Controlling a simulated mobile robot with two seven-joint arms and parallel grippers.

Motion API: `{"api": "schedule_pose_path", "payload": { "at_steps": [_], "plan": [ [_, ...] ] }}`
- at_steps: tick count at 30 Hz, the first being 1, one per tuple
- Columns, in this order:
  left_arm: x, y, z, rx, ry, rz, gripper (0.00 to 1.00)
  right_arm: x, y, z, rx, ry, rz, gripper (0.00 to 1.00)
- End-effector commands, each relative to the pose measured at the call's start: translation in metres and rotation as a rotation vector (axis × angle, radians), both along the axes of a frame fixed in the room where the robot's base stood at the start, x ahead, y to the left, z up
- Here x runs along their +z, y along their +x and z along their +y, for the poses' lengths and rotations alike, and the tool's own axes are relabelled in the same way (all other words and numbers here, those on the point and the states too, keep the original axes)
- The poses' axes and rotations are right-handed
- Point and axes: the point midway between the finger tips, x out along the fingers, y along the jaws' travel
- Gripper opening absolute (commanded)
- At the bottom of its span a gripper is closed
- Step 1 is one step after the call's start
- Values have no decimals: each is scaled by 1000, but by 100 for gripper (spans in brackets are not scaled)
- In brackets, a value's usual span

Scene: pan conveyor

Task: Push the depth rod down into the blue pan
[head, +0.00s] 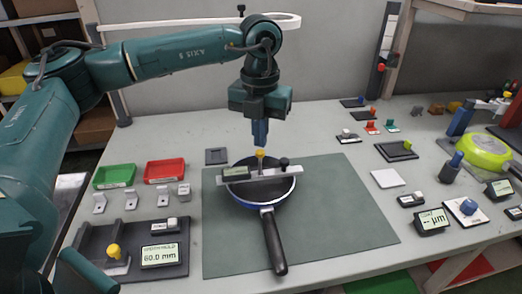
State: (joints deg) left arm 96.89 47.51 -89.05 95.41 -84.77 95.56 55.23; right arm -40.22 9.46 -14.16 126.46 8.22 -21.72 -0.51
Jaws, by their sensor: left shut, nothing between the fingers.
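The blue pan (284,194) sits on the grey-green mat, its black handle pointing toward the front. A depth gauge with a silver beam (272,178) lies across the pan's rim, with a display at its left end and a black knob at its right. The depth rod (260,155) stands upright at the gauge's middle, topped by a yellow knob. My left gripper (260,140) points down just above the knob, shut and empty. Whether its tips touch the knob is hard to tell. My right gripper is not in view.
Red (165,173) and green (114,177) trays stand left of the mat (340,225), behind a dark fixture reading 60.0 mm. Gauges and small blocks crowd the right side, with a lime pan (484,150) under a stand. The mat right of the pan is clear.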

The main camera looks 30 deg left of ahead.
Motion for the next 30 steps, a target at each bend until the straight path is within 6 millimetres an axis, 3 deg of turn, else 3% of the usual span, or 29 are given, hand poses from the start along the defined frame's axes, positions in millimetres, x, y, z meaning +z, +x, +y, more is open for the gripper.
{"api": "schedule_pose_path", "payload": {
  "at_steps": [13, 30],
  "plan": [
    [0, 0, 0, 0, 0, 0, 0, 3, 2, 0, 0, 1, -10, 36],
    [-11, 0, 0, 0, 0, 0, 0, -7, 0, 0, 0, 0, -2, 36]
  ]
}}
